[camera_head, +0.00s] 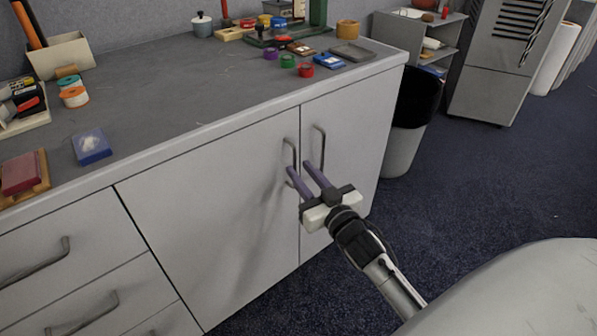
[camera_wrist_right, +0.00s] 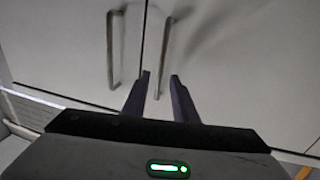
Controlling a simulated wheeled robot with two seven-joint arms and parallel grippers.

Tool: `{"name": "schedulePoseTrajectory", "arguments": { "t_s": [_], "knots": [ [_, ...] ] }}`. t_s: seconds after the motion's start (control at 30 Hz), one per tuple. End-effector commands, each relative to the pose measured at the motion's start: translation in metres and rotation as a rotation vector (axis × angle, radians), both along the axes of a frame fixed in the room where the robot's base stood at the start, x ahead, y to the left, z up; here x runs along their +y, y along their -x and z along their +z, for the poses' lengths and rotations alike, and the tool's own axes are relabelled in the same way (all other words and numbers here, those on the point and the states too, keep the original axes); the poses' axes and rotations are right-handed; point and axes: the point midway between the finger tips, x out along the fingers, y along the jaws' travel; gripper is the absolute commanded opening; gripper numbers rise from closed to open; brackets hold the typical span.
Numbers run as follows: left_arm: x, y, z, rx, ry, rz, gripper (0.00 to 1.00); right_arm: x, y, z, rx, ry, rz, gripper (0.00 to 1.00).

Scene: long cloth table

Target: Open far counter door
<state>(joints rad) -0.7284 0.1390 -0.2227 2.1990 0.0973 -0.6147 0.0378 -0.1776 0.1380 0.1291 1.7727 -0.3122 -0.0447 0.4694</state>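The grey counter has two shut doors side by side. The far door (camera_head: 352,130) is on the right, with its upright bar handle (camera_head: 322,148) near the seam; this handle also shows in the right wrist view (camera_wrist_right: 112,45). The nearer, wider door (camera_head: 215,205) has its own bar handle (camera_head: 289,152) just left of the seam. My right gripper (camera_head: 299,168) is open in front of the handles. In the right wrist view its fingers (camera_wrist_right: 159,80) appear on either side of the nearer door's handle (camera_wrist_right: 166,50); contact cannot be told. My left gripper is out of view.
Drawers (camera_head: 80,275) with bar handles are left of the doors. The countertop (camera_head: 190,95) holds tape rolls, boxes and tools. A waste bin (camera_head: 405,140) stands on the floor beyond the far door.

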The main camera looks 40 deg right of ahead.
Motion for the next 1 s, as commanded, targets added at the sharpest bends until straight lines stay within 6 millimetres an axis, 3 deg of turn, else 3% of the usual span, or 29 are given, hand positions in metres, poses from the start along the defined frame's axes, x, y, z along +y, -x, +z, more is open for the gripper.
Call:
{"name": "schedulePoseTrajectory", "arguments": {
  "t_s": [0.2,0.5,0.67,1.0],
  "knots": [
    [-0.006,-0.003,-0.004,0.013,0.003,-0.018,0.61,-0.002,-0.02,-0.001,0.001,0.001,0.0,0.26],
    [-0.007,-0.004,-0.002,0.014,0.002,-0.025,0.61,-0.002,-0.022,-0.001,0.002,0.0,0.001,0.26],
    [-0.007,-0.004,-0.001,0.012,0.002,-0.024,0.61,-0.002,-0.021,-0.001,0.002,0.0,0.001,0.0],
    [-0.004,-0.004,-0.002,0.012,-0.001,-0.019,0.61,-0.002,-0.021,-0.001,0.001,-0.001,0.001,0.0]
  ]
}}
